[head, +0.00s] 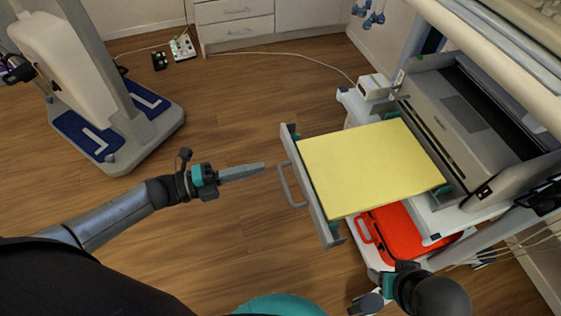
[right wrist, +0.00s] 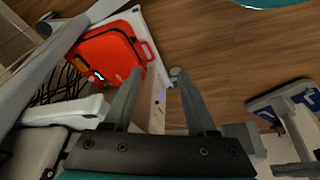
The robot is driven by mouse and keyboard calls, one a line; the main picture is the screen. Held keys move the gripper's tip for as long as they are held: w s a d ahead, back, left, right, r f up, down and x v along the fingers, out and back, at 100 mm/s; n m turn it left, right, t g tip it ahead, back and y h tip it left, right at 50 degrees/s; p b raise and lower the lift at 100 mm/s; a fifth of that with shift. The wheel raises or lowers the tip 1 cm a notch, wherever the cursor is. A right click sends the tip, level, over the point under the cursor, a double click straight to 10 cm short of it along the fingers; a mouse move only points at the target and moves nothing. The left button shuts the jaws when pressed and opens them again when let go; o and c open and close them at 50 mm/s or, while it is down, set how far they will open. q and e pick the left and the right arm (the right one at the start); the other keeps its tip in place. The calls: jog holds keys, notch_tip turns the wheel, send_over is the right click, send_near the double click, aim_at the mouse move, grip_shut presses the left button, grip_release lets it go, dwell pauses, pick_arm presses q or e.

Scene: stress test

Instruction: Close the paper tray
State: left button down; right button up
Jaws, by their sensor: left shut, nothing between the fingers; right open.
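The paper tray (head: 318,205) is pulled out of the grey printer (head: 432,128) and carries a flat yellow sheet (head: 368,168). Its front panel and grey handle (head: 285,187) face left in the head view. My left gripper (head: 262,168) is shut and empty, just left of the handle, its tip pointing at the tray front with a small gap seeming to remain. My right gripper (head: 368,300) is low at the bottom of the head view, below and right of the tray front. In the right wrist view its fingers (right wrist: 157,90) are spread apart, with nothing held.
A red case (head: 405,236) lies on the cart's lower shelf under the tray; it also shows in the right wrist view (right wrist: 108,52). A wheeled stand (head: 120,130) is at the left. Wood floor (head: 235,110) left of the tray is mostly clear. White drawers (head: 233,18) stand behind.

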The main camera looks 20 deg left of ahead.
aim_at(294, 159)
pick_arm(q)
jog(key=b+x, duration=0.1)
jog(key=x, duration=0.4)
jog(key=shift+a, duration=0.1)
jog(key=shift+x, duration=0.9)
pick_arm(e)
jog(key=shift+r+t, duration=0.3)
jog(key=shift+r, duration=1.35)
